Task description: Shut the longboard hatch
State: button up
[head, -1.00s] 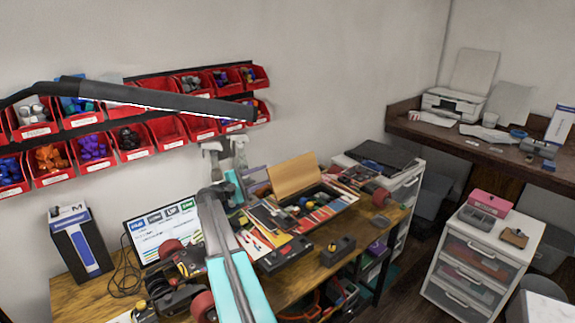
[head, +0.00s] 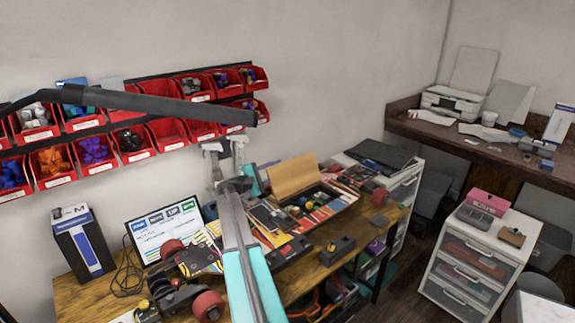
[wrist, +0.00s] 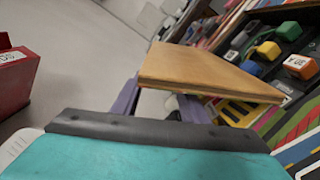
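The longboard lies upside down on the workbench, its red wheels (head: 379,197) showing. Its hatch (head: 293,175) is a tan panel standing open and tilted up at the back edge of a dark compartment (head: 312,205) holding coloured parts. My gripper (head: 226,150) is left of the hatch, near the wall, with its two pale fingers apart. In the wrist view the hatch (wrist: 205,72) crosses in front of the fingers and hides their tips. The fingers show on both sides below its left end, with nothing seen between them but background. Whether they touch the hatch I cannot tell.
Red parts bins (head: 130,140) line the wall at left, and one bin (wrist: 14,78) is at the left of the wrist view. A monitor (head: 165,232) stands on the bench (head: 90,292). A grey block (head: 337,250) sits at the bench's front. A white drawer unit (head: 470,250) stands right.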

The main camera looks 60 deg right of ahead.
aim_at(288, 166)
jog(key=shift+p+x, duration=0.8)
jog(key=shift+x, duration=2.2)
grip_shut()
